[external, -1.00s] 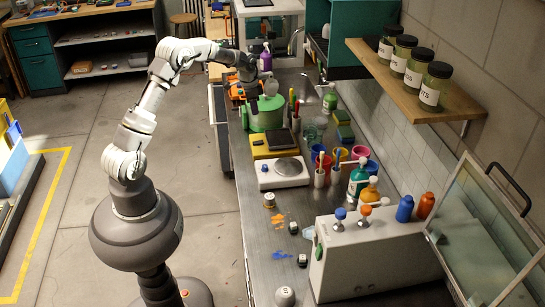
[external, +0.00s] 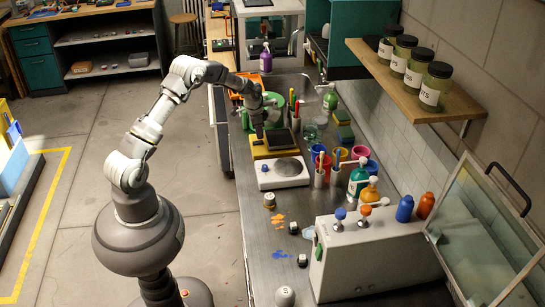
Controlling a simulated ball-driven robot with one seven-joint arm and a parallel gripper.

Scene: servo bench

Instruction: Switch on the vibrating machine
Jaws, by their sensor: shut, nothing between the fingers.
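A low yellow machine with a dark square top plate (external: 283,141) sits on the steel bench. A white machine (external: 294,182) with a round grey plate is just in front of it. I cannot tell from labels which one is the vibrating machine; no switch can be made out. My gripper (external: 260,137) points down at the left part of the yellow machine, left of its dark plate. It is shut and empty. Whether its tips touch the machine cannot be told, and the arm end hides part of the green round device (external: 274,121) behind.
Cups with pens (external: 320,173), coloured bottles (external: 358,180) and a large grey box with knobs (external: 365,255) stand to the right and front. A shelf with jars (external: 433,86) overhangs at right. The bench front has small pots and stains.

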